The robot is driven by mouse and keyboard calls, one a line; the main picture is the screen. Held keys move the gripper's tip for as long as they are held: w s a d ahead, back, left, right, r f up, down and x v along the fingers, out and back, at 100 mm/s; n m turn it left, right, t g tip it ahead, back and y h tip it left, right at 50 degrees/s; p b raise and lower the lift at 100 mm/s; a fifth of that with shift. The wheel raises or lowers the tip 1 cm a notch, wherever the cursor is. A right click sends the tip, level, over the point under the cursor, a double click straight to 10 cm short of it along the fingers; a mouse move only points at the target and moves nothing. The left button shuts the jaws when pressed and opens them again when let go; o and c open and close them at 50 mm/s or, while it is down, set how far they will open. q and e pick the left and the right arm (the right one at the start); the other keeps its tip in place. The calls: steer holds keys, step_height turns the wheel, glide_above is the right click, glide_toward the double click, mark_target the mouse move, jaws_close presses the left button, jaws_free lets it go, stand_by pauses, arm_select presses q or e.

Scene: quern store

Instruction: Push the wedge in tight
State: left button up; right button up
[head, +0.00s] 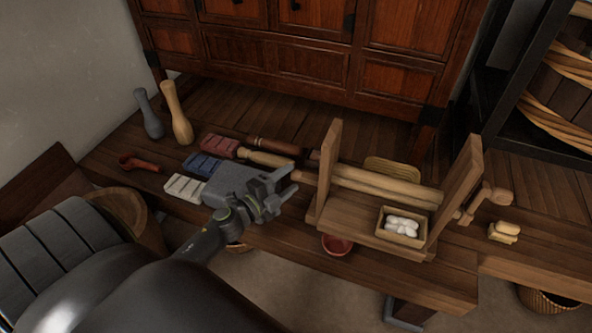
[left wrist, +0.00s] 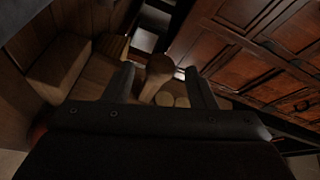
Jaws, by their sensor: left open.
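A wooden press frame (head: 368,215) with two tilted uprights stands on the bench, with pale wooden bars (head: 385,185) running between them. A wooden peg-like piece with a knob (head: 487,200) sticks out past the right upright. I cannot tell for sure which piece is the wedge. My left gripper (head: 292,183) is open, just left of the left upright. In the left wrist view, a round-ended wooden piece (left wrist: 158,68) shows between the open fingers (left wrist: 163,85), with two round bar ends (left wrist: 173,101) beyond. Contact cannot be told. My right gripper is out of view.
A box of white lumps (head: 402,226) sits on the frame's base. A red bowl (head: 337,244) is in front. A cabinet (head: 300,50) stands behind.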

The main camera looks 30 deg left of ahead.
mark_target(292, 178)
arm_select(q)
steer(key=shift+w+d+f, duration=0.1)
steer(key=shift+w+d, duration=0.05)
steer(key=shift+w, duration=0.7)
steer(key=shift+w+d, duration=0.15)
steer(key=shift+w, duration=0.7)
jaws_close()
